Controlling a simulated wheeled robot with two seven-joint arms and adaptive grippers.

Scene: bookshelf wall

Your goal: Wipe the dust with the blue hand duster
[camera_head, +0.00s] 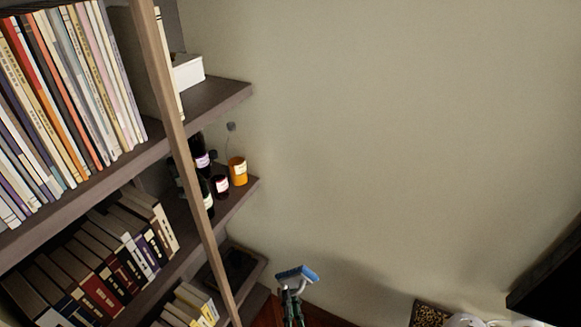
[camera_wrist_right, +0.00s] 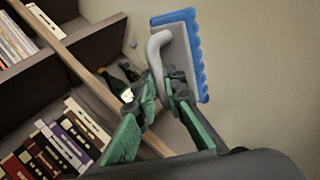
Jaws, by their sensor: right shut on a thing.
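The blue hand duster (camera_head: 297,273) is held up in front of the wall at the bottom middle of the head view. My right gripper (camera_head: 290,293) is below it. In the right wrist view the duster (camera_wrist_right: 199,55) has a blue scalloped pad, a grey backing and a curved grey handle. There my right gripper (camera_wrist_right: 165,88) is shut on that handle. A small grey round spot (camera_head: 231,127) shows above the bottles; it also appears in the wrist view (camera_wrist_right: 133,44). I cannot tell for sure whether it is dust. My left gripper is not in view.
A dark bookshelf (camera_head: 232,95) with rows of books fills the left side. Several bottles and an orange jar (camera_head: 238,171) stand on its middle shelf. A slanted wooden pole (camera_head: 180,140) crosses in front. The beige wall (camera_head: 400,130) to the right is bare.

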